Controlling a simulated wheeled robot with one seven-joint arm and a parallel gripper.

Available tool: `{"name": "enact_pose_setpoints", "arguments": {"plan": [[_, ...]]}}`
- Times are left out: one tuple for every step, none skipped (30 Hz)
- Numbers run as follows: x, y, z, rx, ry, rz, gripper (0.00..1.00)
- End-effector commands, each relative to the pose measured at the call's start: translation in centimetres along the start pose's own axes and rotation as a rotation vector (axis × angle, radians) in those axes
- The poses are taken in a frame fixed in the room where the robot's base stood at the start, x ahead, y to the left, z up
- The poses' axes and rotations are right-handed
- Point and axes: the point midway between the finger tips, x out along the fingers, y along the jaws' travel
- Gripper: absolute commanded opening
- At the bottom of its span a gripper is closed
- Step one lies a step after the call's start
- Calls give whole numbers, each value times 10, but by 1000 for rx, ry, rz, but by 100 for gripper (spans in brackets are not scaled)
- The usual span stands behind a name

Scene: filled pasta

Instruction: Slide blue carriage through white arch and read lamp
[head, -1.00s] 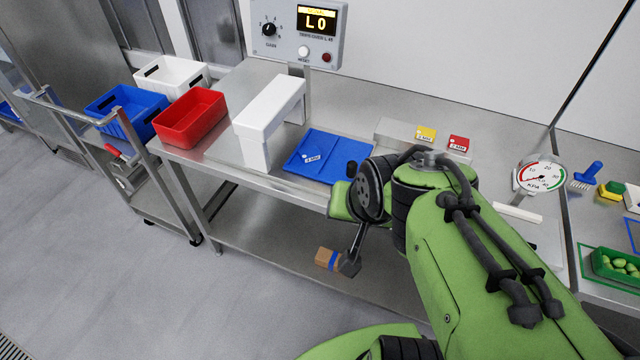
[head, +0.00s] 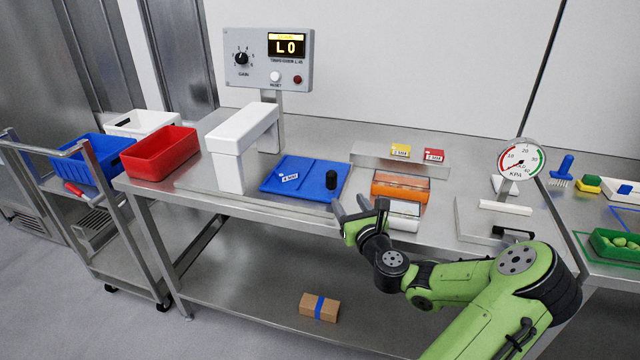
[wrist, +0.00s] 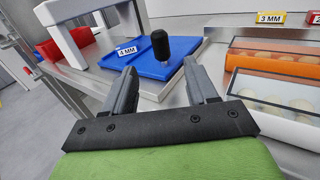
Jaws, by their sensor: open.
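The blue carriage (head: 308,177) is a flat blue plate with a "4 MM" label and an upright black knob (head: 331,180) at its right end. It lies on the steel table just right of the white arch (head: 240,145), its left end close to the arch. The carriage also shows in the wrist view (wrist: 142,67), with the knob (wrist: 160,45) beyond my fingertips. My gripper (head: 357,207) is open and empty at the table's front edge, short of the knob and apart from it.
An orange-framed case (head: 400,187) and a white-framed case (head: 403,222) stand right of the carriage. Behind them, a steel block (head: 385,158) carries yellow and red tags. A red bin (head: 160,153) sits left of the arch. A pressure gauge (head: 520,160) stands at right.

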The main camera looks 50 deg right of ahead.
Motion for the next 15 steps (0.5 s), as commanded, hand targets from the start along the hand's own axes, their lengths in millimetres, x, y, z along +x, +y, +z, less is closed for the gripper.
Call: {"name": "enact_pose_setpoints", "arguments": {"plan": [[13, 2, 2, -6, -3, 4, 57], [21, 2, 2, -6, -3, 4, 57], [32, 2, 2, -6, -3, 4, 57], [39, 2, 2, -6, -3, 5, 57], [47, 2, 1, -6, -3, 4, 57], [57, 2, 2, -5, -3, 4, 57], [65, 2, 1, -6, -3, 4, 57], [72, 2, 0, -7, -2, 4, 57], [82, 2, 0, -6, -1, 4, 57], [90, 2, 0, -5, -1, 4, 57], [96, 2, 0, -5, -2, 3, 57], [105, 3, 0, -6, -1, 5, 57], [111, 2, 0, -5, -1, 3, 57], [116, 2, 0, -6, -1, 3, 57], [122, 2, -1, -5, 0, 3, 57]]}}
